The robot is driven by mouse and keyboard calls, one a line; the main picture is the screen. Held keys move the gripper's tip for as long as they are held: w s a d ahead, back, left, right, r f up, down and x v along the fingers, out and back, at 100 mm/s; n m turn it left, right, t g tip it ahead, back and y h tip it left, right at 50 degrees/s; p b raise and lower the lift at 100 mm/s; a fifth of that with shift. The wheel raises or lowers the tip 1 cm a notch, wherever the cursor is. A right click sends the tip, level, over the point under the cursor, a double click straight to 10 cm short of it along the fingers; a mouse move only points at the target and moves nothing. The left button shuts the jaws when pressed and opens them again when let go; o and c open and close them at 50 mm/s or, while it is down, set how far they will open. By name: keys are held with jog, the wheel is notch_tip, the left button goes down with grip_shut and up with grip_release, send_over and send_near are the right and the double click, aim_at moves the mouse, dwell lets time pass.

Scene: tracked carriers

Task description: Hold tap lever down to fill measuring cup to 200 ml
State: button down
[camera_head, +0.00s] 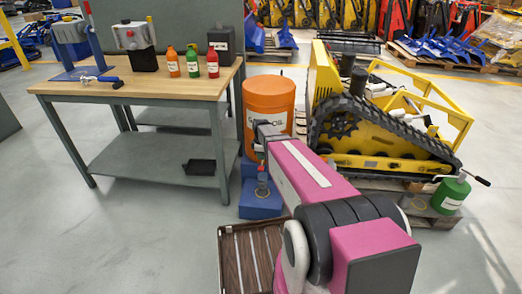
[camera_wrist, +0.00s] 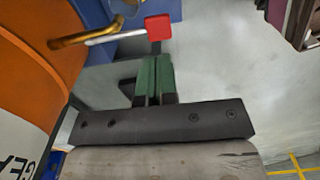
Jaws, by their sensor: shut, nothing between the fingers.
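The orange drum (camera_head: 268,97) with a gear oil label stands behind my arm and fills the left of the wrist view (camera_wrist: 30,75). Its brass tap (camera_wrist: 78,39) carries a silver lever with a red end (camera_wrist: 158,27). My gripper (camera_wrist: 155,58) is shut and empty, its green fingers at the red lever end; I cannot tell if they touch. The small clear measuring cup (camera_head: 262,188) stands on the blue stand (camera_head: 260,208) below the tap. Its fill level is too small to read, and the cup is only partly seen at the top of the wrist view.
A workbench (camera_head: 140,82) with several bottles and devices stands at the left. A yellow tracked carrier (camera_head: 385,125) is close on the right, with a green oil can (camera_head: 450,194) by it. A slatted brown tray (camera_head: 228,236) is at the front. Floor at the left is clear.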

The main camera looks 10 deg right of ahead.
aim_at(261, 169)
jog(key=shift+f, duration=3.2)
jog(key=shift+s+a+f+t+h, duration=0.1)
jog(key=shift+s+f+t+h, duration=0.1)
jog(key=shift+f+t, duration=0.4)
jog(key=shift+s+f+t+h, duration=0.2)
jog(key=shift+f+t, duration=0.3)
jog(key=shift+f, duration=0.15)
jog(key=f+t, duration=0.3)
jog(key=shift+w+f+h, duration=0.4)
jog(key=shift+r, duration=0.8)
